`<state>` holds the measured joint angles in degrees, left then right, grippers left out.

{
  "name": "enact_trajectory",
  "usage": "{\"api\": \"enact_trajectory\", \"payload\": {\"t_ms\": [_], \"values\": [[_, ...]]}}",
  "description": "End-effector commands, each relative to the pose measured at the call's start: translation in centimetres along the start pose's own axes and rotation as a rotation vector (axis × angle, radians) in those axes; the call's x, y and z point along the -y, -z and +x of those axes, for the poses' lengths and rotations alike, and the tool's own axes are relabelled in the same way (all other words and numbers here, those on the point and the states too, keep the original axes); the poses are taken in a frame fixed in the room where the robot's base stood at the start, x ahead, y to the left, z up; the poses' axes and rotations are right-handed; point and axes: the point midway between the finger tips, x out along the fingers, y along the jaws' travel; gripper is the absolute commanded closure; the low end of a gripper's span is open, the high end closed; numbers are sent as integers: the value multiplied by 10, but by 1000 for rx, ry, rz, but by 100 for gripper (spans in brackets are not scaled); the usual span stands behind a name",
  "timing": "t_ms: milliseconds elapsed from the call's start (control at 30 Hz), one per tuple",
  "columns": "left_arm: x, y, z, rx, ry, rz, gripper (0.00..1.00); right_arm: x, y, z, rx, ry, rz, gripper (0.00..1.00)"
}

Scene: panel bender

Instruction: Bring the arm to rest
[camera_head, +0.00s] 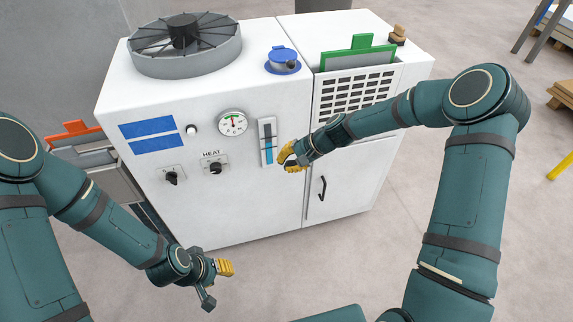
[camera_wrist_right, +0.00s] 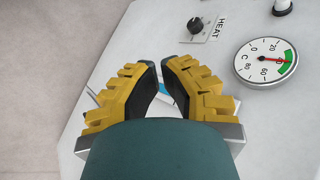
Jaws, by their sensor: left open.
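My right gripper (camera_head: 284,160) is in front of the white machine (camera_head: 235,200), beside the blue level gauge (camera_head: 268,142). In the right wrist view its yellow fingers (camera_wrist_right: 160,68) are partly open, with a narrow gap and nothing seen held between them. A sliver of the gauge (camera_wrist_right: 165,90) shows in that gap; contact cannot be told. My left gripper (camera_head: 218,284) is open and empty, low in front of the machine over the floor.
The machine front carries a dial gauge (camera_head: 232,123), a HEAT knob (camera_head: 215,168), another knob (camera_head: 172,178) and a door handle (camera_head: 322,188). A fan (camera_head: 184,45) and a blue-capped fitting (camera_head: 283,60) sit on top. Floor (camera_head: 350,260) is clear in front.

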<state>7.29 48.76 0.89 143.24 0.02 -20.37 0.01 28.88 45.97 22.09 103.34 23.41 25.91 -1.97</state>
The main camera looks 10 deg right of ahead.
Motion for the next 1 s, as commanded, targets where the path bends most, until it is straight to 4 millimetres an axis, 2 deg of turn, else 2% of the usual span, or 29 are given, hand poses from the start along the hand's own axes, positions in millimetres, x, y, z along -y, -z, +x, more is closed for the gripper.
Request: {"api": "enact_trajectory", "payload": {"t_ms": [267, 367, 467, 633, 700, 800, 900, 1000], "values": [[0, 0, 1, -1, 0, -3, 61, -3, -3, 3, -1, -10, -4, 100], [1, 0, 1, -3, 2, -11, 61, -10, -11, 11, 1, -34, -16, 100], [1, 0, 1, -3, 2, -11, 61, -35, -37, 30, -1, -112, -58, 100], [1, 0, 1, -3, 2, -10, 61, -100, -107, 59, -17, -292, -213, 100], [1, 0, 1, -3, 2, -10, 61, -123, -133, 61, -25, -344, -284, 100], [1, 0, 1, -3, 2, -10, 61, -148, -165, 58, -29, -391, -372, 100], [1, 0, 1, -3, 2, -10, 61, -162, -186, 54, -34, -413, -431, 100], [1, 0, 1, -3, 2, -10, 61, -168, -196, 50, -37, -420, -462, 100]]}}
